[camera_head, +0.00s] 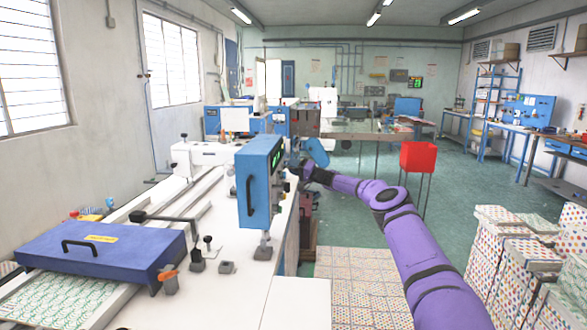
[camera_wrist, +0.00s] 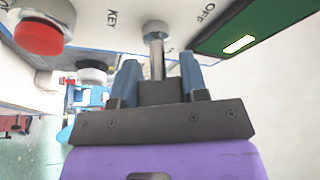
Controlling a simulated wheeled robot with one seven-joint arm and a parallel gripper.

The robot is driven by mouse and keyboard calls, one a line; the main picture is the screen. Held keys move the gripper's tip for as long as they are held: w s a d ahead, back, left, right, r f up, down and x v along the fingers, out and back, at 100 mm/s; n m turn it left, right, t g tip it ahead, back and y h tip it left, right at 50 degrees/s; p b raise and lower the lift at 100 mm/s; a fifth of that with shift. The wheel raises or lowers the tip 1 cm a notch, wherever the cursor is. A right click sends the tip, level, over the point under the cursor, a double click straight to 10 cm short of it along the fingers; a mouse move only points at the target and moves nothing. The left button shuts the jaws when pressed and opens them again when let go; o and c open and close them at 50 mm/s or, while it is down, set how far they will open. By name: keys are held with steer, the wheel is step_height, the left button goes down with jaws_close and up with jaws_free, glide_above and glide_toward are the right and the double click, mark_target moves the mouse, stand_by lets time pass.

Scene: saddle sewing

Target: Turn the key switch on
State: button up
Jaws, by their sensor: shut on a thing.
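The key switch (camera_wrist: 155,28) is a round metal lock on the white panel in the wrist view, between a "KEY" label and an "OFF" label. A silver key shaft (camera_wrist: 157,60) stands out from it. My gripper (camera_wrist: 158,72) has its two blue fingers on either side of the key and is shut on it. The part of the key between the fingers is mostly hidden. In the head view, the blue control box (camera_head: 258,185) stands on the machine table, and my purple arm reaches its right side. The switch cannot be made out there.
A red button (camera_wrist: 38,38) and a dark-and-white knob (camera_wrist: 92,74) sit left of the key. A green panel with a lit bar (camera_wrist: 238,44) lies to the right. A blue-lidded press (camera_head: 100,250) is at the front left. A red box (camera_head: 418,157) stands beyond my arm.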

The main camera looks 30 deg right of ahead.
steer(key=m, duration=0.2)
steer(key=m+h, duration=0.1)
steer(key=m, duration=0.1)
steer(key=shift+m+g+h, duration=0.3)
steer(key=shift+m, duration=0.1)
steer(key=m+g, duration=0.1)
steer(key=m, duration=0.2)
steer(key=shift+f+m+h, duration=0.15)
steer(key=shift+m+h, duration=0.15)
steer(key=shift+h, duration=0.1)
steer(key=m+g, duration=0.1)
steer(key=m, duration=0.1)
steer(key=shift+d+f+m+h, duration=0.1)
steer(key=shift+m+h, duration=0.2)
steer(key=shift+m, duration=0.1)
steer(key=shift+f+m+g, duration=0.1)
steer(key=shift+m+g, duration=0.9)
steer(key=shift+m, duration=0.4)
steer(key=o, duration=0.9)
steer(key=shift+s, duration=0.1)
